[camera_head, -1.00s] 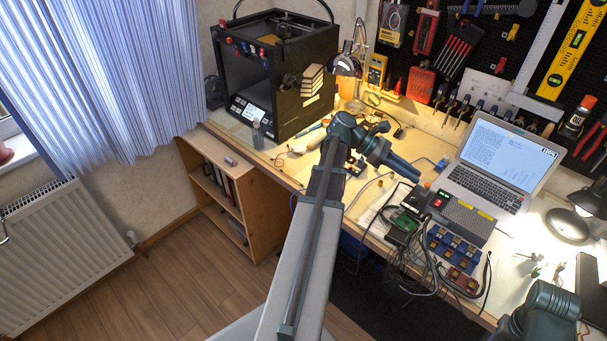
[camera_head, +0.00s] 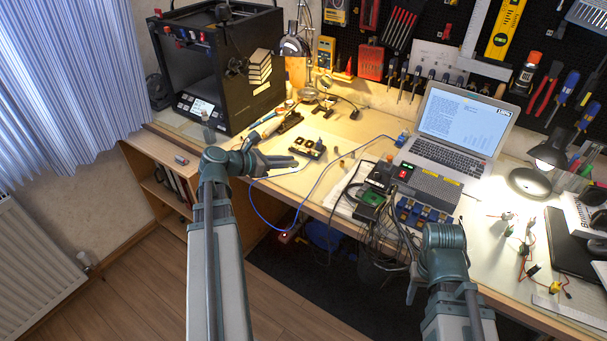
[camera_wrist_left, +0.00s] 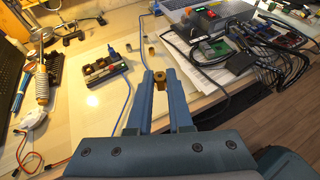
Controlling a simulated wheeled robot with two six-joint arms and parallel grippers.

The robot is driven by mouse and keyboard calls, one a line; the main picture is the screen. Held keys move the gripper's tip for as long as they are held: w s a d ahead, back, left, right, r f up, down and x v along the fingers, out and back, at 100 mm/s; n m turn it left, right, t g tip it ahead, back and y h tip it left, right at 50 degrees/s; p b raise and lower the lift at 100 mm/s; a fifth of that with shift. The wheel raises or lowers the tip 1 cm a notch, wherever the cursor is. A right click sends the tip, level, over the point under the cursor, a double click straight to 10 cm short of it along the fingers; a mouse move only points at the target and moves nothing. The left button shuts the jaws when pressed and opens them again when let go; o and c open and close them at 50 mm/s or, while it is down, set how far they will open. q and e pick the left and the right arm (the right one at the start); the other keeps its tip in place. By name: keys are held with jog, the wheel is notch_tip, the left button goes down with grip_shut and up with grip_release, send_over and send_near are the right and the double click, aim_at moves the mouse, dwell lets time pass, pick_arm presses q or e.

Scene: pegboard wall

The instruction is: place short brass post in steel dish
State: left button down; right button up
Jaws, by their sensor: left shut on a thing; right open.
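My left gripper (camera_head: 288,164) is over the bench, its fingers pointing right. In the left wrist view its two blue fingers (camera_wrist_left: 160,86) are shut on a small brass post (camera_wrist_left: 159,77) at their tips. The post is too small to make out in the head view. Another small brass piece (camera_wrist_left: 151,51) stands on the bench beyond the fingertips. My right gripper (camera_head: 412,288) is low in front of the bench edge, partly hidden by its own arm, and looks empty. I cannot make out a steel dish in either view.
A dark block with brass-coloured parts (camera_head: 307,148) lies beyond my left gripper. A blue cable (camera_head: 322,184) loops over the bench. The laptop (camera_head: 462,125), a power supply (camera_head: 430,181) and tangled cables are to the right. A 3D printer (camera_head: 219,72) stands at the back left.

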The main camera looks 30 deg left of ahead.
pick_arm(q)
jog(key=s+a+f+n+t+y+b, duration=0.2)
jog(key=a+f+n+y+b, duration=0.25)
jog(key=f, duration=0.25)
jog(key=shift+y, duration=0.25)
jog(key=w, duration=0.5)
jog(key=w+f+b, duration=0.1)
jog(key=w, duration=0.4)
jog(key=w+b, duration=0.1)
jog(key=w, duration=0.5)
jog(key=shift+a+f, duration=0.15)
jog(key=shift+f, duration=0.15)
notch_tip(320, 180, down, 4)
jog(key=b, duration=0.3)
jog(key=shift+r+b, duration=0.2)
jog(key=shift+b, duration=0.2)
pick_arm(e)
notch_tip(320, 180, down, 12)
jog(key=shift+f, duration=0.25)
pick_arm(q)
jog(key=shift+f, duration=0.1)
jog(key=c, duration=0.8)
grip_release()
jog(key=shift+c, duration=0.2)
pick_arm(e)
jog(key=shift+f, duration=0.1)
